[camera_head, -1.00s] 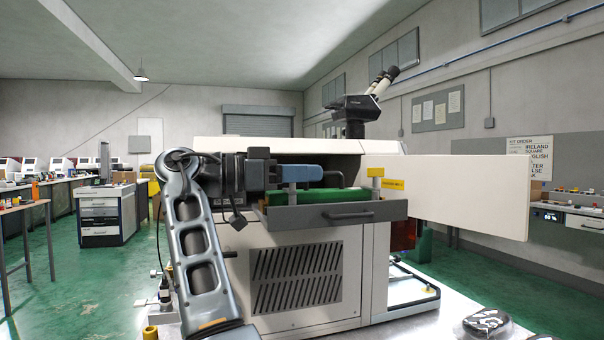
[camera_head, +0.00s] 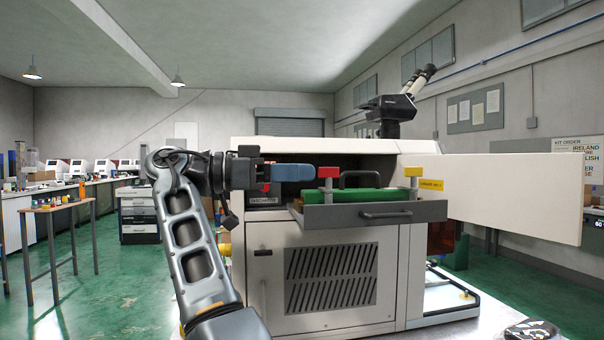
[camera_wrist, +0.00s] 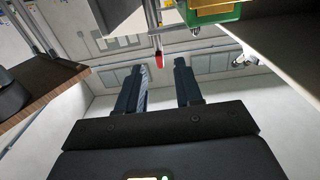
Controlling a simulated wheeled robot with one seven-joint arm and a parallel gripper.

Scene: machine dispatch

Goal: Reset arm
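My arm reaches up from the bottom left in the head view. My gripper (camera_head: 314,173) points right, level with the opening of a white machine (camera_head: 262,285), its blue finger just left of a red-topped post (camera_head: 328,173). The machine's grey drawer (camera_head: 340,217) is pulled out and carries a green block (camera_head: 350,196) with a black handle (camera_head: 368,176). A yellow-topped post (camera_head: 413,172) stands at its right.
The machine's white door (camera_head: 515,195) stands open to the right. A microscope (camera_head: 400,100) sits on top of the machine. A dark object (camera_head: 532,330) lies at the lower right on the pale surface. A wooden table (camera_head: 55,205) stands at the left, with green floor between.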

